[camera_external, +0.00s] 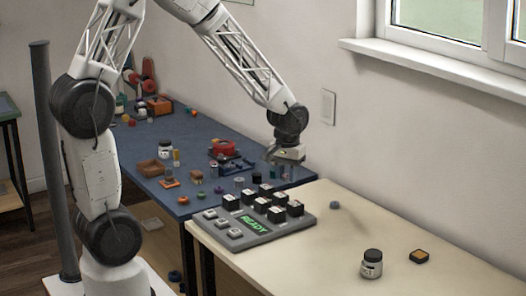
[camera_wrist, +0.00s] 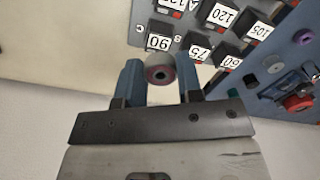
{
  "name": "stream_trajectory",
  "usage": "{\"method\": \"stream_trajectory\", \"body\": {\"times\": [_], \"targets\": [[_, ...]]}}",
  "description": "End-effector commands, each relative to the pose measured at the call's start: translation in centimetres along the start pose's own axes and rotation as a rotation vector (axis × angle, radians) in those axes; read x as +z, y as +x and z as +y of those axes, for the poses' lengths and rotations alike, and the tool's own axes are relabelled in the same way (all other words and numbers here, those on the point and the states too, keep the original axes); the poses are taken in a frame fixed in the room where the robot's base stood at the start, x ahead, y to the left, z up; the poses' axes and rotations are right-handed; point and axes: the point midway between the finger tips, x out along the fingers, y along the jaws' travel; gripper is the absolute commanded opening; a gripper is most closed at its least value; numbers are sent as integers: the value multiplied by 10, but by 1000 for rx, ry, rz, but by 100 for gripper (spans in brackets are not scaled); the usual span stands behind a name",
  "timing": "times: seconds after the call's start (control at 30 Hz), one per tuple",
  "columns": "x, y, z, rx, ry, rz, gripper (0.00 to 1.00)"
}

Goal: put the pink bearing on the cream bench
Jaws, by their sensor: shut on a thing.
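My gripper (camera_wrist: 159,82) is shut on the pink bearing (camera_wrist: 160,72), a small ring with a grey-pink face and a dark centre, held between the two blue fingers. In the external view my gripper (camera_external: 287,168) hangs above the area where the blue table meets the cream bench, behind the keypad unit. The bearing is too small to make out clearly there. The cream bench (camera_external: 350,228) fills the lower right of the external view, and its pale top (camera_wrist: 60,40) shows at the left of the wrist view.
A grey keypad unit (camera_external: 232,239) with a green READY display and black number blocks stands at the cream bench's left end. A jar (camera_external: 371,264), a black-and-orange square (camera_external: 419,256) and a small grey-blue piece (camera_external: 334,205) stand apart on the bench. The blue table (camera_external: 215,135) is cluttered.

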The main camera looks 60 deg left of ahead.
Motion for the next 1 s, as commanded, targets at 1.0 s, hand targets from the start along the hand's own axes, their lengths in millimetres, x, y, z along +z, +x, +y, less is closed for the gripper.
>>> {"method": "stream_trajectory", "body": {"times": [1.0], "targets": [[143, 4, 101, 0, 317, -1, 10]]}}
